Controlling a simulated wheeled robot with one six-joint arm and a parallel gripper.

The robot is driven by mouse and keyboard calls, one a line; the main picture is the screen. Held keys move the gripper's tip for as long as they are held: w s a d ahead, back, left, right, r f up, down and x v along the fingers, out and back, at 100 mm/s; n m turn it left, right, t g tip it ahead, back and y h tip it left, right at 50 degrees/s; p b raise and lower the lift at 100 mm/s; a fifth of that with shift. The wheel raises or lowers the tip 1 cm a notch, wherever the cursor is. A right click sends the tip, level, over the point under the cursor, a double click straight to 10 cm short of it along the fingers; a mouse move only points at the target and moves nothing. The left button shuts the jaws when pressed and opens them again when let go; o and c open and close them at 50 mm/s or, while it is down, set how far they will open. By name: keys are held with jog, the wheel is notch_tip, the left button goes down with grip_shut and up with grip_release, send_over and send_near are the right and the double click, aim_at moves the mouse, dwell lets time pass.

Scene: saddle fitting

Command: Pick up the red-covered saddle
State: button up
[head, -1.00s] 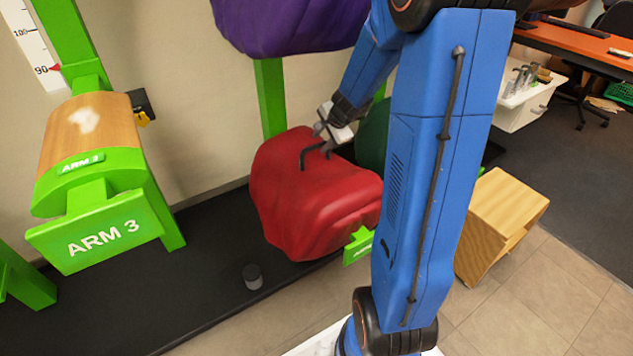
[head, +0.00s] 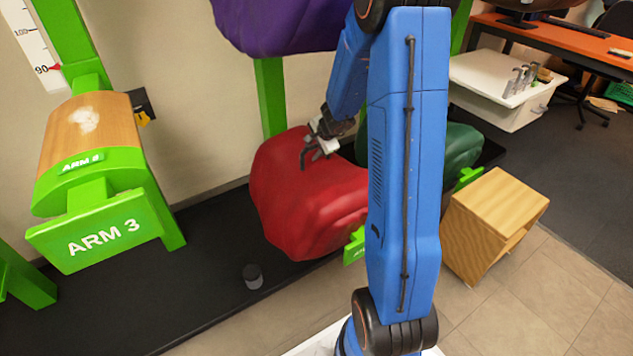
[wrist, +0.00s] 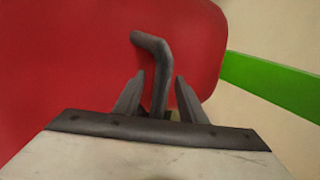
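The red-covered saddle (head: 305,200) sits on a green arm in the middle of the head view, partly behind my arm. A dark bent handle stands on its top; it also shows in the wrist view (wrist: 152,45). My gripper (head: 312,150) is at the top of the saddle by this handle. In the wrist view my gripper (wrist: 161,80) has its two fingers apart, one on each side of the handle, with narrow gaps visible. Red cover (wrist: 60,70) fills the left of that view. Whether the fingers touch the handle is not clear.
A purple-covered saddle (head: 280,25) hangs above the red one. A green-covered saddle (head: 455,150) is to the right, behind my arm. A bare wooden saddle arm (head: 90,130) marked ARM 3 is at left. A wooden box (head: 480,225) stands on the floor at right.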

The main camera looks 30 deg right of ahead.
jog(key=shift+w+f, duration=0.35)
jog(key=shift+f, duration=0.1)
grip_shut()
dwell(1.2)
